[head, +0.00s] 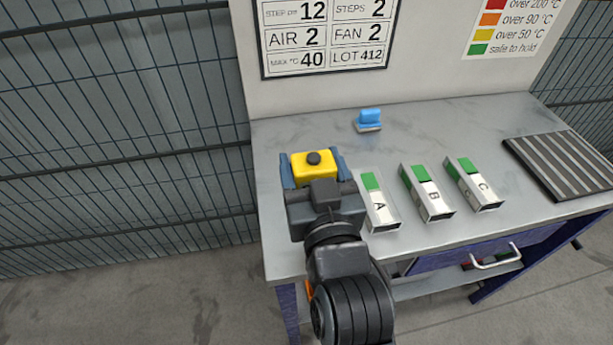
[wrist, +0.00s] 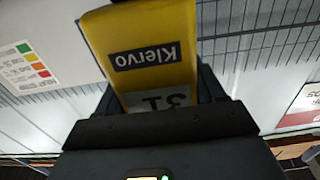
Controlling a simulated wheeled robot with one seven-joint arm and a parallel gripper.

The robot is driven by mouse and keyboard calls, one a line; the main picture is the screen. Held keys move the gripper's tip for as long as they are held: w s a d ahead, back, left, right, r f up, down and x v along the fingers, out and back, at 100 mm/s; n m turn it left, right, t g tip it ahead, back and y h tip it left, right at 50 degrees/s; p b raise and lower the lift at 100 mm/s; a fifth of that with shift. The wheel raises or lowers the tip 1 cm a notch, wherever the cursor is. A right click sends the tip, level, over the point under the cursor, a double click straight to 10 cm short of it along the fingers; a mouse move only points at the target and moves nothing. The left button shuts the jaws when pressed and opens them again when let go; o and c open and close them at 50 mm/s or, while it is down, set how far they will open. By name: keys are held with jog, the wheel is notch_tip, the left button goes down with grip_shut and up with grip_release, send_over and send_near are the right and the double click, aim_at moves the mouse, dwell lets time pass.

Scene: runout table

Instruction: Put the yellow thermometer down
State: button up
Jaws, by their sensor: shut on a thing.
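The yellow thermometer (head: 312,166) has a dark round knob on top and is held between the blue fingers of my gripper (head: 314,168). My gripper is shut on it, over the left part of the grey table (head: 275,240).
Three metal blocks with green ends, A (head: 379,205), B (head: 427,195) and C (head: 474,185), stand right of my gripper. A blue-handled item (head: 369,120) sits behind. A ribbed dark rack (head: 565,165) lies at right. The table's back left is clear.

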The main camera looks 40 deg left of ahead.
jog(key=shift+w+a+f, duration=0.1)
jog(key=shift+a+f, duration=0.25)
jog(key=shift+a, duration=0.2)
jog(key=shift+f, duration=1.9)
jog(key=shift+f, duration=0.15)
jog(key=o, duration=1)
jog(key=shift+o, duration=0.2)
jog(key=b+v, duration=0.1)
jog(key=v, duration=1.1)
jog(key=shift+b, duration=0.3)
